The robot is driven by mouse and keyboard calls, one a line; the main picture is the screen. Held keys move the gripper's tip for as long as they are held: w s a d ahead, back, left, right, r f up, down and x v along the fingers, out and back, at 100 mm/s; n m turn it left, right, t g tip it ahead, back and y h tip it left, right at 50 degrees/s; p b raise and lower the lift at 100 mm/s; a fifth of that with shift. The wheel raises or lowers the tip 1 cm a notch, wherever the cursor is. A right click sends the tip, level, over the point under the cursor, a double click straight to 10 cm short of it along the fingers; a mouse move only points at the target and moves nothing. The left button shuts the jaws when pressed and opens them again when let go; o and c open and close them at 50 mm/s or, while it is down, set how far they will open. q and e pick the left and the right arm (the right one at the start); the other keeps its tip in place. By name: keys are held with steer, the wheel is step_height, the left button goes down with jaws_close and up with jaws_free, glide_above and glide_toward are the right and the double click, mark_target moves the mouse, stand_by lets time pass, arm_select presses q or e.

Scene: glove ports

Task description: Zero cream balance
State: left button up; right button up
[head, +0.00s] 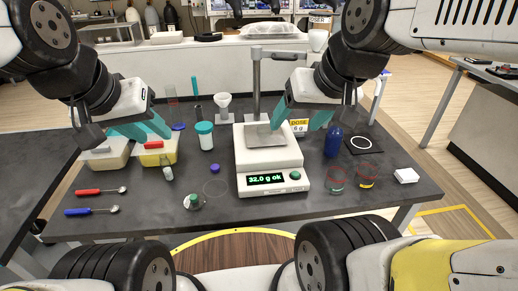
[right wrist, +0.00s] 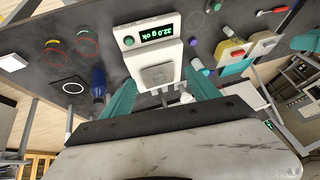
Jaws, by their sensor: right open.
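The cream balance (head: 268,158) stands mid-table, and its display (head: 266,179) reads "32.0 g ok". A green round button (head: 295,175) sits right of the display. The grey pan (head: 264,136) looks empty. The balance also shows in the right wrist view (right wrist: 153,58), between the fingertips. My right gripper (head: 300,117) is open and empty, its fingers above the back of the balance and the area right of it; it also shows in the right wrist view (right wrist: 160,97). My left gripper (head: 155,136) looks open, above the tubs at the left, away from the balance.
A yellow tub (head: 158,158) and cream tub (head: 105,160) lie under my left gripper. A teal-lidded jar (head: 205,135) stands left of the balance, a blue bottle (head: 333,141) right. A grey post (head: 256,85) rises behind it. Spoons (head: 100,190) lie front left. The table front is mostly clear.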

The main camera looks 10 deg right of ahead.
stand_by(0.6)
jaws_close()
stand_by(1.6)
